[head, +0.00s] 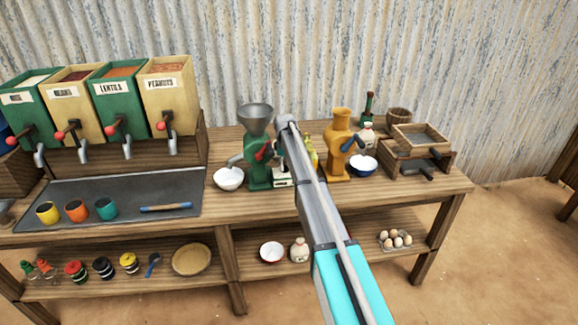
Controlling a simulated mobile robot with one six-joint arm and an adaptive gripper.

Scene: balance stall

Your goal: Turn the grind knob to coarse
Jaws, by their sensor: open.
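A green grinder (258,178) with a grey metal hopper (255,117) and a red handle (264,150) stands upright on the wooden counter. I cannot pick out the grind knob on either one. A small white piece (281,180) with dark marks sits at the green grinder's right foot, too small to read. My arm crosses in front of the space between the grinders. My gripper does not show; the arm seems to hide it.
Labelled bins with taps (118,100) stand left, above a dark mat (120,187) with coloured cups. A wooden sifter box (418,150) stands right. The lower shelf holds jars and eggs (395,239).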

